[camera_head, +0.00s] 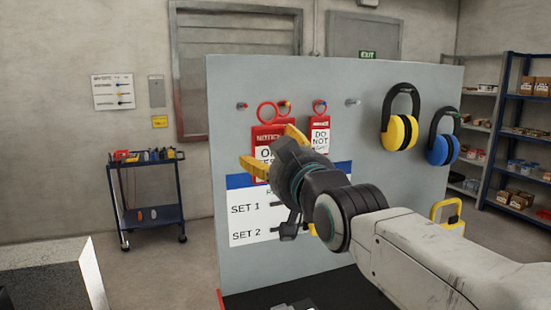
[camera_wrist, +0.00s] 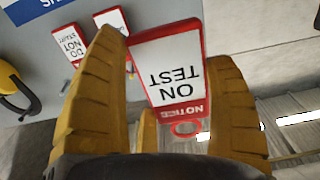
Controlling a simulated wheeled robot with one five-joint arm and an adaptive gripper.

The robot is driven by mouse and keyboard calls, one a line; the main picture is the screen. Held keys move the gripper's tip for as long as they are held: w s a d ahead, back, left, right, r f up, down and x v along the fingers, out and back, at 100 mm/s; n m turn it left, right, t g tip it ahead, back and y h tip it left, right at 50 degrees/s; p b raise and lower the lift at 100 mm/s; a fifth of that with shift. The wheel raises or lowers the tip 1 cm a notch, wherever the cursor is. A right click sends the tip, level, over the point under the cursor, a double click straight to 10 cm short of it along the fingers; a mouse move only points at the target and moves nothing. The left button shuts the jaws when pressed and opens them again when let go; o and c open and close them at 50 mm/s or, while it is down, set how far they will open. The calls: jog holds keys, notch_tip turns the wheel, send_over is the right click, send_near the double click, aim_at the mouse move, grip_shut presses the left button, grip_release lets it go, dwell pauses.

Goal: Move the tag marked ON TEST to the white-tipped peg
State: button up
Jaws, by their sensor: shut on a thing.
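The ON TEST tag (camera_head: 264,139) is a white card with a red border, a red NOTICE band and a red ring on top. In the wrist view the tag (camera_wrist: 178,75) appears upside down between my yellow fingers. My gripper (camera_head: 269,150) is shut on it, in front of the board's left half; it also shows in the wrist view (camera_wrist: 150,110). The tag's lower part is hidden by the gripper in the head view. A pale, white-looking peg (camera_head: 352,101) stands bare at the right of the peg row. Whether the tag's ring touches any peg is unclear.
A DO NOT START tag (camera_head: 320,137) hangs on a peg right of my gripper. Another tag's ring (camera_head: 286,107) shows behind the held tag. A bare peg (camera_head: 242,105) is at far left. Yellow earmuffs (camera_head: 399,130) and blue earmuffs (camera_head: 443,148) hang at right.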

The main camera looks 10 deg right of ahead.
jog(key=shift+r+p, duration=0.3)
jog(key=shift+r, duration=0.35)
jog(key=shift+s, duration=0.15)
jog(key=s+d+b, duration=0.1)
jog(key=s+b, duration=0.1)
jog(key=s, duration=0.5)
jog(key=shift+s+d+b, duration=0.3)
jog(key=shift+b, duration=0.1)
dwell(0.8)
dwell(0.4)
